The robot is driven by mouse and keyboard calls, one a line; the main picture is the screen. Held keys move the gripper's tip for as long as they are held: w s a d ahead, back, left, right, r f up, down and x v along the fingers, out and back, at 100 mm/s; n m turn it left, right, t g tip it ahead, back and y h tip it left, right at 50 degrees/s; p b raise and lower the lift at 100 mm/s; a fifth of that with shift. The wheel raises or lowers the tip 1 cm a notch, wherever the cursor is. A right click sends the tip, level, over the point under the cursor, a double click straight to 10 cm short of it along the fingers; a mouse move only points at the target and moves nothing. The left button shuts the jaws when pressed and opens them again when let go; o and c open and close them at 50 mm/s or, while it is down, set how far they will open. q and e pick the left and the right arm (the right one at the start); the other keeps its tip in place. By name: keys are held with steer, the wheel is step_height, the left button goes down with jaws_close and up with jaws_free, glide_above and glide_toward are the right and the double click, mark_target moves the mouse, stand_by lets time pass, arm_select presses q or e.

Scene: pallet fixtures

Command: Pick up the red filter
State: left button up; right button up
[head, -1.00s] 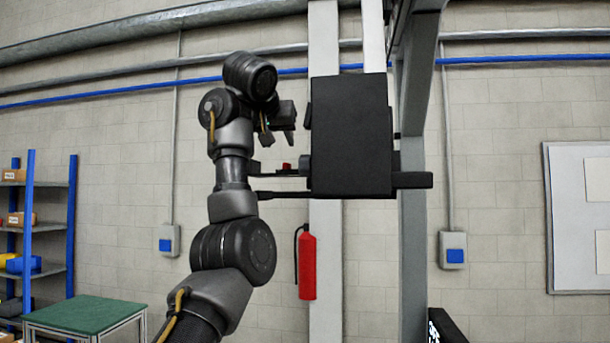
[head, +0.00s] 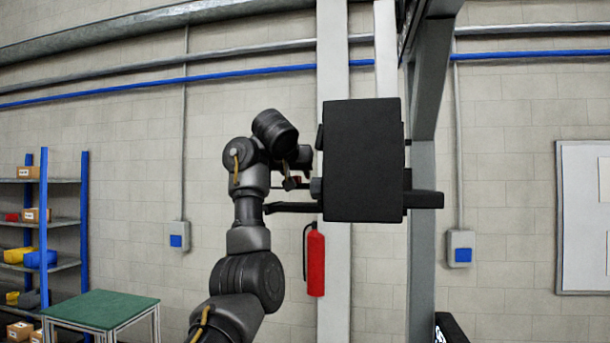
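The red filter shows only as a tiny bit of red (head: 298,180), on or beside the dark support left of the black box-shaped fixture. Most of it is hidden. My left gripper (head: 296,173) is lowered at the filter, with its fingers seen small and dark around or just in front of the red. I cannot tell whether the fingers touch it or have closed. My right gripper is not in view.
The large black fixture (head: 363,160) stands close to the right of my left gripper. A dark bar (head: 293,208) juts left from it below the gripper. A red fire extinguisher (head: 316,262) hangs behind. A green-topped table (head: 101,308) and shelves (head: 60,222) are at the left.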

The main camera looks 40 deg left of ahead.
arm_select(q)
steer(key=shift+x, duration=0.8)
steer(key=shift+s+d+r, duration=0.1)
steer(key=shift+s+d, duration=0.05)
steer(key=shift+s, duration=0.1)
steer(key=shift+c, duration=1.9)
steer(key=c, duration=0.5)
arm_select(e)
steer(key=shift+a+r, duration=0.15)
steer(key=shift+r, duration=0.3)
arm_select(q)
step_height(320, 180, up, 9)
steer(key=shift+f, duration=0.2)
steer(key=shift+w+r, duration=0.1)
steer(key=shift+r, duration=0.55)
